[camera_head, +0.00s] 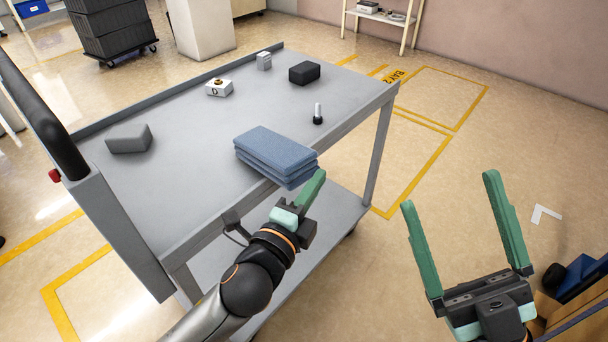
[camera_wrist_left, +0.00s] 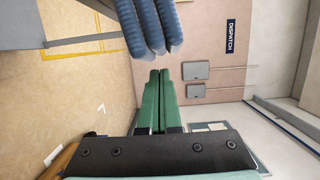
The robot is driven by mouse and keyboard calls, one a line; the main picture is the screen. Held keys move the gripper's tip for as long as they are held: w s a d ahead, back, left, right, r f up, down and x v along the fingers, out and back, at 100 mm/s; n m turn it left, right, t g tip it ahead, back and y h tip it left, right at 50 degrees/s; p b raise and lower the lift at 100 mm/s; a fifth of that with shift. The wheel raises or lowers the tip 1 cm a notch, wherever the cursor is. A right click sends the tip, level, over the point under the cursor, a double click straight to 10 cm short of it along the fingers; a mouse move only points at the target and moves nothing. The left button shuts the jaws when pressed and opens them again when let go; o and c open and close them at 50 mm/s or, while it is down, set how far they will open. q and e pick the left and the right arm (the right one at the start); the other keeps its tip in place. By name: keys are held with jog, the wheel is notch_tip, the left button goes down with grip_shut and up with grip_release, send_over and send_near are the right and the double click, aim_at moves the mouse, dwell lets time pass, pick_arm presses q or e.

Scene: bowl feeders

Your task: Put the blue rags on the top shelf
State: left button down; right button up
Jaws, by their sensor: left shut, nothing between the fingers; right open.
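A stack of folded blue rags (camera_head: 276,153) lies on the top shelf of the grey cart (camera_head: 190,149), at its near edge. The rags overhang the edge a little. They also show at the top of the left wrist view (camera_wrist_left: 152,24). My left gripper (camera_head: 314,186) is shut and empty, just in front of the rags' near right corner. In the left wrist view its green fingers (camera_wrist_left: 158,84) are pressed together, below the rags in the picture. My right gripper (camera_head: 448,190) is open and empty, out to the right of the cart over the floor.
On the cart top are a grey block (camera_head: 129,139), a white box marked D (camera_head: 219,88), a small grey block (camera_head: 264,61), a black block (camera_head: 304,72) and an upright bolt (camera_head: 318,113). The cart's lower shelf (camera_head: 330,212) looks bare. A blue object (camera_head: 582,275) stands at lower right.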

aim_at(276, 174)
pick_arm(q)
jog(key=shift+w+a, duration=0.2)
pick_arm(e)
jog(key=shift+w+a+f, duration=0.15)
jog(key=shift+w+a, duration=0.15)
jog(key=shift+w, duration=0.1)
pick_arm(q)
jog(key=shift+w+a+r+p, duration=0.2)
jog(key=shift+w+a+p, duration=0.45)
jog(key=shift+a, duration=0.2)
jog(key=shift+w+a+p, duration=0.55)
jog(key=shift+a, duration=0.25)
jog(key=shift+w+a+f+p, duration=0.1)
jog(key=shift+w+a+p, duration=0.1)
jog(key=shift+w+a, duration=0.35)
jog(key=shift+w+a+f+p, duration=0.15)
jog(key=shift+w+a, duration=0.15)
jog(key=shift+a, duration=0.35)
pick_arm(e)
jog(key=w+d+f+m+g+h, duration=0.1)
jog(key=w+f+m+h, duration=0.4)
jog(key=f+h, duration=0.2)
jog(key=shift+w+f, duration=0.25)
jog(key=shift+w, duration=0.1)
jog(key=shift+d, duration=0.1)
